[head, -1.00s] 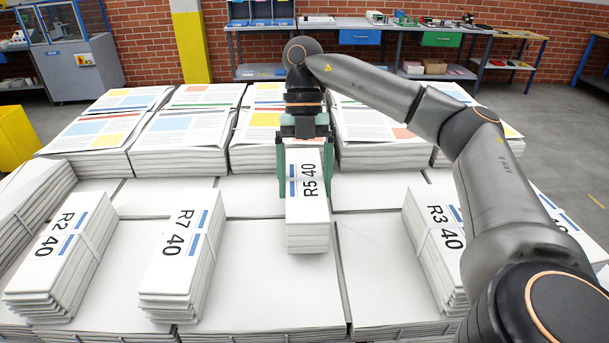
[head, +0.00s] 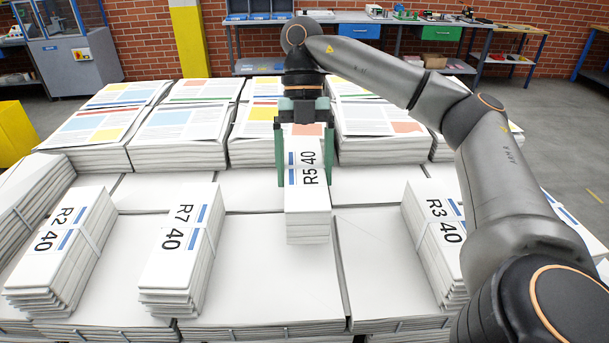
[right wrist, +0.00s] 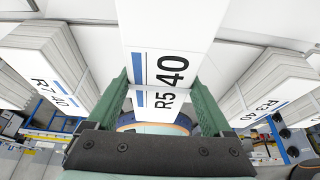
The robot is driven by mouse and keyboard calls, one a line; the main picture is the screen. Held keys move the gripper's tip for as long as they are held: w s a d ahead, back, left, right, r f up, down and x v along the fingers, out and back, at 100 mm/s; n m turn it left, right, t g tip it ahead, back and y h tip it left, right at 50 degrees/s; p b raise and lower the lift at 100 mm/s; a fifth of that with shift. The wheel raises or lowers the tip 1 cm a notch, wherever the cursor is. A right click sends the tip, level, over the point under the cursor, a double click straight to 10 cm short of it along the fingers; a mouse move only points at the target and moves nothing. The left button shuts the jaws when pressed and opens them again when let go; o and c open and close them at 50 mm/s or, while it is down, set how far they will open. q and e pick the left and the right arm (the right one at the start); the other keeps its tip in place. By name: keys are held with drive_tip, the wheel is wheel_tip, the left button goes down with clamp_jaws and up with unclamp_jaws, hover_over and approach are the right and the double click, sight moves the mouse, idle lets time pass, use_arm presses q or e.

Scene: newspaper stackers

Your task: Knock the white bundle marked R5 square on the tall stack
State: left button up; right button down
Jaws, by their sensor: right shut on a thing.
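The white R5 bundle (head: 308,200) is in the middle of the head view, its long side pointing toward me. My right gripper (head: 304,160) is shut on it, with a green finger along each long side near the far end. In the right wrist view the R5 bundle (right wrist: 165,60) lies between the two fingers (right wrist: 165,100). Stacked white sheets (head: 255,270) lie beneath it; I cannot tell whether it touches them or hangs just above. My left gripper is not in view.
White bundles R2 (head: 62,235), R7 (head: 182,240) and R3 (head: 440,235) lie on either side. Stacks with coloured printed tops (head: 178,128) stand behind. Bare white stack tops show between R7 and R5 and between R5 and R3.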

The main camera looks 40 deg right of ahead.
drive_tip(key=shift+r, duration=1.95)
